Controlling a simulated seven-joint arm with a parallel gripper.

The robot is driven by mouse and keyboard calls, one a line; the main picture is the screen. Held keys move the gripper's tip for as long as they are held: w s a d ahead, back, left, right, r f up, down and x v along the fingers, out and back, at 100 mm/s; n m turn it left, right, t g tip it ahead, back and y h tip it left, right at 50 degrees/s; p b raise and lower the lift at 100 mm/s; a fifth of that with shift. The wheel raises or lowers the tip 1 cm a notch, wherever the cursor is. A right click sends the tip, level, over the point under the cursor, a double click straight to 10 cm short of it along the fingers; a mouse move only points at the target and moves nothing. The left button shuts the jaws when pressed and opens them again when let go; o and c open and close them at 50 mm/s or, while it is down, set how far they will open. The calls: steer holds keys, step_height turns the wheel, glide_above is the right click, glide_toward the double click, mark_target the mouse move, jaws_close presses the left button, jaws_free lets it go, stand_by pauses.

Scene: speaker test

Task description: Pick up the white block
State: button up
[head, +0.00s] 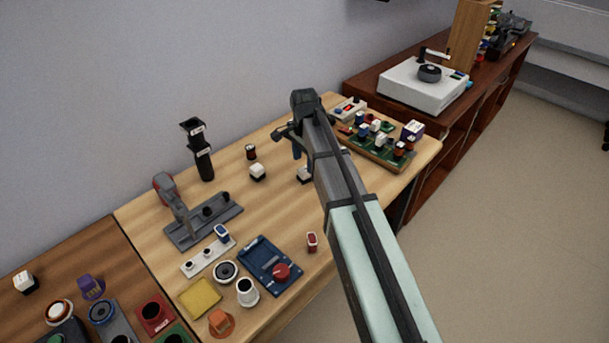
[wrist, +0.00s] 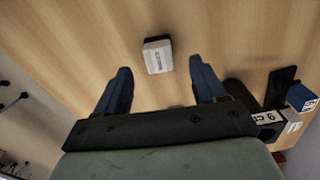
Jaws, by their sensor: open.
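A small white block with a dark base and printed label (wrist: 158,57) lies on the wooden table in the wrist view, just beyond and between my fingertips. My gripper (wrist: 160,68) is open, its two blue fingers apart with nothing held between them. In the head view my gripper (head: 297,152) is over the table, partly hidden by my arm. A white block (head: 303,175) shows just below it, partly covered by the arm. A similar white block with a black base (head: 258,172) stands to its left. I cannot tell for certain which one the wrist view shows.
A board of small parts (head: 378,143) stands right of my gripper. A black upright holder (head: 198,150), a grey stand (head: 203,220) and a blue tray (head: 269,265) are to the left and front. Bare table lies around the white blocks.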

mark_target(304, 169)
steer(key=shift+f, duration=2.6)
steer(key=shift+c, duration=0.2)
steer(key=c, duration=1.1)
